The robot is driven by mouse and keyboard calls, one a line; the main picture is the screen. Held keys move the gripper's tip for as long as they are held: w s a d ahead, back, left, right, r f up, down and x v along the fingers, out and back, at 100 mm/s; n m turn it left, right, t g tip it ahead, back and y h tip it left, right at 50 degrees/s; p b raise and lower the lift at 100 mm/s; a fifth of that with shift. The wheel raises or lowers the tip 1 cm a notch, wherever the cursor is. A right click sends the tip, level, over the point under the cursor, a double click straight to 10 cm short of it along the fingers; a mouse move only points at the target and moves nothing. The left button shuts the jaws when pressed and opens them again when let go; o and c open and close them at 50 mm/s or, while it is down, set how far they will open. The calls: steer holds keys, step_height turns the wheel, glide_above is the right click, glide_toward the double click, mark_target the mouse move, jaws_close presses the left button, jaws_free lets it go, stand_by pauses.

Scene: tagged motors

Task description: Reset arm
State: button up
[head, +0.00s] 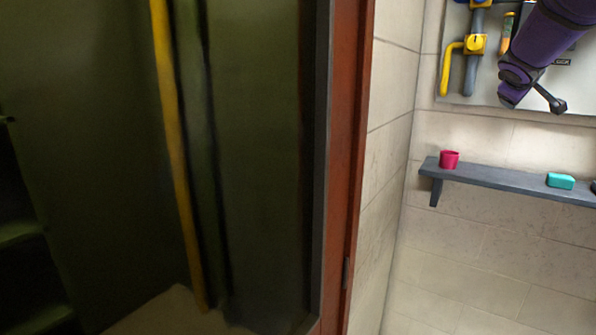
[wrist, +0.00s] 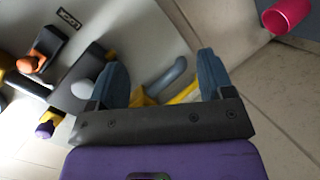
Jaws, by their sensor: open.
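My gripper (wrist: 160,78) shows in the wrist view with its two blue-grey fingers spread wide and nothing between them. Behind the gap, a grey rod (wrist: 167,76) and yellow pieces (wrist: 183,95) show in the background. In the head view my purple arm comes in at the upper right, in front of the wall panel. The fingers cannot be made out clearly there.
The wall panel (head: 570,90) carries a yellow pipe (head: 447,68) and a yellow valve (head: 475,44). Below it, a grey shelf (head: 500,178) holds a pink cup (head: 449,159) and a teal block (head: 560,181). A reddish-brown frame (head: 350,150) borders a dark green recess at left.

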steer(key=s+a+f+m+g+y, duration=0.1)
steer(key=s+a+f+m+y, duration=0.1)
steer(key=s+f, duration=0.3)
steer(key=s+a+f+m+g+y, duration=0.1)
steer(key=s+a+f+m+y, duration=0.15)
steer(key=s, duration=0.55)
steer(key=s+a+f+g+y, duration=0.1)
steer(key=s+a+f+y, duration=0.1)
steer(key=s+a, duration=0.8)
steer(key=s+a+f+g+y, duration=0.2)
steer(key=s+a+f, duration=0.3)
steer(key=s+a, duration=0.6)
steer(key=s, duration=0.7)
steer(key=shift+s+f, duration=0.15)
steer(key=shift+f, duration=0.1)
steer(key=shift+d+y, duration=0.1)
steer(key=shift+y, duration=0.15)
